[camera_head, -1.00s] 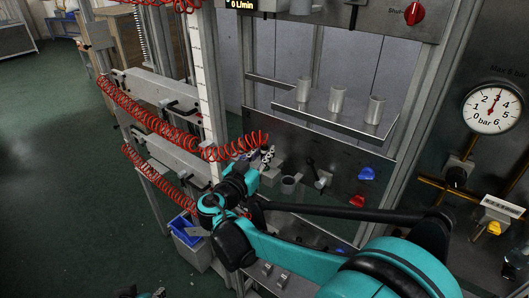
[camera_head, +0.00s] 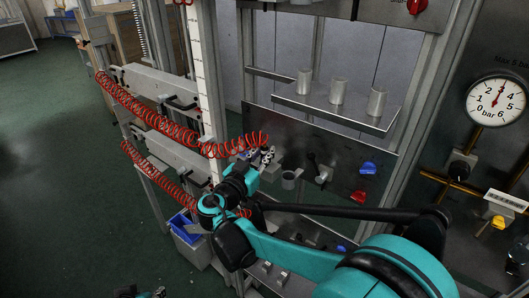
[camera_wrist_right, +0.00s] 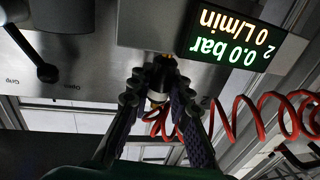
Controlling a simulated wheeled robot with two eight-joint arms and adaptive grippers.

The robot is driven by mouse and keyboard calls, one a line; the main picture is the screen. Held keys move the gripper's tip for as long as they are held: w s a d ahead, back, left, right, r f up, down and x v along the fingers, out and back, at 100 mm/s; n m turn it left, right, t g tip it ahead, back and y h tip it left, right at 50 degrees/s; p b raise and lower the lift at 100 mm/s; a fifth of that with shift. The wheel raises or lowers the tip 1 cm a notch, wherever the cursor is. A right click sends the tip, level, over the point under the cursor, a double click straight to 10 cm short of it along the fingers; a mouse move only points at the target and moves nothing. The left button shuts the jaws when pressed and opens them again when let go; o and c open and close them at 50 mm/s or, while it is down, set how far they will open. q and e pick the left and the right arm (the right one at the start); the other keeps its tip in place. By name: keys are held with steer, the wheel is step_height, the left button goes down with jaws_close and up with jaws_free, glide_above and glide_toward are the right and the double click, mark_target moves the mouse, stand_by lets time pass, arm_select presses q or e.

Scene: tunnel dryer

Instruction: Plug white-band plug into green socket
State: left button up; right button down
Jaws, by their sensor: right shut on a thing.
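My right gripper (camera_head: 266,156) is at the metal panel under the shelf, small and partly hidden by its own wrist in the head view. In the right wrist view the gripper (camera_wrist_right: 160,78) has its fingers closed around a small plug (camera_wrist_right: 157,97) with a pale and brassy body. The plug's front end is hidden between the fingertips, close to the panel. I cannot make out its band colour. A red coiled hose (camera_wrist_right: 240,115) runs off to the right beside it. I cannot pick out a green socket; the fingers cover that spot.
The panel carries a blue knob (camera_head: 367,168) and a red knob (camera_head: 359,197). A shelf (camera_head: 340,112) with three metal cups juts out above. A pressure gauge (camera_head: 496,101) is at the right. A lit display (camera_wrist_right: 235,38) is close to the gripper. Open floor lies left.

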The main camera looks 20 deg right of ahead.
steer(key=shift+f+b, duration=0.3)
steer(key=shift+f, duration=0.15)
steer(key=c, duration=1.3)
jaws_free()
steer(key=v, duration=1.2)
